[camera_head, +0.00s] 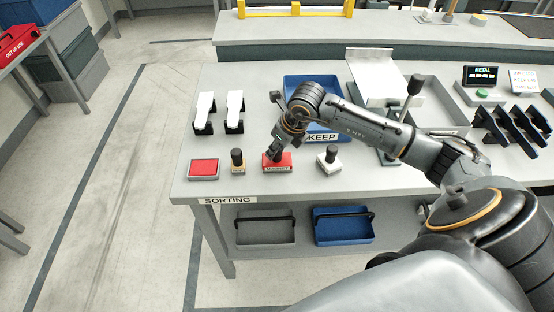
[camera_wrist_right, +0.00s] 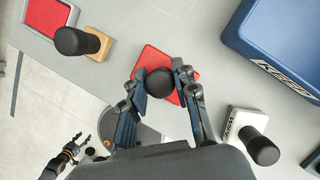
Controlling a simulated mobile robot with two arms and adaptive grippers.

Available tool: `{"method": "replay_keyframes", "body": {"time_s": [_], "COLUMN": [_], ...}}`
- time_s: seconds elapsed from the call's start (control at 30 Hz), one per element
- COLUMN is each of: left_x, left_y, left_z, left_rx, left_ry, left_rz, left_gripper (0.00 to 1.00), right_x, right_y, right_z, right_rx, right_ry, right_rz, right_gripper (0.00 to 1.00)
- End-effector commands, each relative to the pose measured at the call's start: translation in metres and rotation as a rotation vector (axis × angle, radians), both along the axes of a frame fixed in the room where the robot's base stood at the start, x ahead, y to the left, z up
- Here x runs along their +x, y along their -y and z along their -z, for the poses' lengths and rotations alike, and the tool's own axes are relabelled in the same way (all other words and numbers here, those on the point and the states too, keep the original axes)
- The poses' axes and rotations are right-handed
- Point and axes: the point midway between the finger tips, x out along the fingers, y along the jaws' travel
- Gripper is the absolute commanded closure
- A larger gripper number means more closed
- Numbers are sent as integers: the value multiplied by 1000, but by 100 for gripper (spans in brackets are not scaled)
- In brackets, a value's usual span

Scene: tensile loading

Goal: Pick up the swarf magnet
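The red block with a black knob, which I take as the swarf magnet, stands upright near the front edge of the bench (camera_head: 277,168). Its label is too small to read surely. In the right wrist view its red base (camera_wrist_right: 160,55) and round black knob (camera_wrist_right: 160,82) show. My right gripper (camera_head: 278,153) is directly above it, fingers pointing down. In the wrist view the fingers (camera_wrist_right: 160,72) are apart on both sides of the knob, with no clear contact. My left gripper (camera_wrist_right: 76,144) shows small at the wrist view's lower left, fingers apart and empty.
A wooden-based stamp (camera_head: 238,162) and a red tray (camera_head: 204,169) stand left of it. A white-based stamp (camera_head: 329,160) stands close on the right. A blue KEEP bin (camera_head: 300,82) is behind. The bench front edge is near.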

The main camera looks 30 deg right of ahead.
Motion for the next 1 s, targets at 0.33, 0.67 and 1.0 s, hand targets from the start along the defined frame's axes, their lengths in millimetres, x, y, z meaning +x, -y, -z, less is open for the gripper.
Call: {"method": "replay_keyframes", "body": {"time_s": [0.33, 0.67, 1.0], "left_x": [0, 0, 0], "left_y": [0, 0, 0], "left_z": [0, 3, 27], "left_rx": [0, 0, 0], "left_ry": [0, 0, 0], "left_rz": [0, 0, 0], "left_gripper": [49, 49, 49], "right_x": [1, 2, -47], "right_y": [0, 1, 0], "right_z": [-1, -16, -86], "right_rx": [0, 0, -7], "right_ry": [2, 6, 9], "right_rz": [0, 2, -3], "right_gripper": [100, 100, 100]}}
